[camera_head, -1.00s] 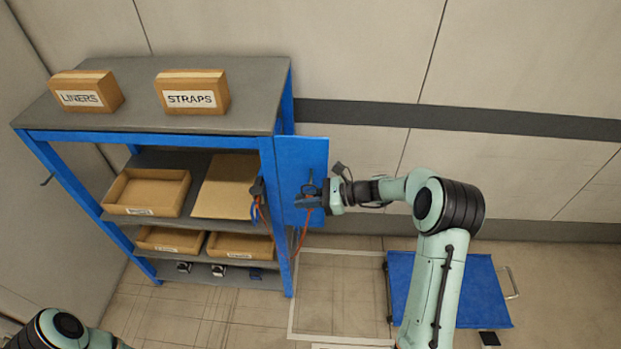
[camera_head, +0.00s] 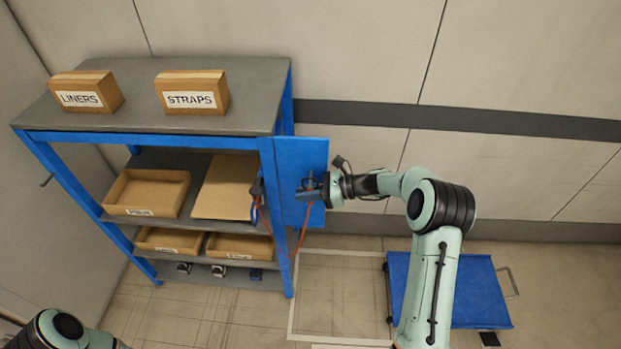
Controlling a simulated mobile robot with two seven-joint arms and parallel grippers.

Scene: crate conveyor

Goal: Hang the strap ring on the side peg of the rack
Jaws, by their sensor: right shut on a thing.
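The blue rack (camera_head: 66,182) stands at the left with a blue side panel (camera_head: 298,155) on its right side. My right gripper (camera_head: 306,190) is in front of this panel, shut on the strap ring, which is too small and covered to make out clearly. An orange-red strap (camera_head: 303,228) hangs down below the gripper. The side peg at the panel is hidden or too small to tell from the gripper's fingers. I cannot tell whether the ring touches a peg. My left arm shows only at the bottom left corner; its gripper is out of the picture.
Boxes marked LINERS (camera_head: 86,92) and STRAPS (camera_head: 192,92) stand on the rack's top. Open cardboard trays (camera_head: 146,192) sit on the shelves. Dark and coloured straps (camera_head: 258,200) hang at the right front post. A blue cart (camera_head: 475,290) stands at the lower right.

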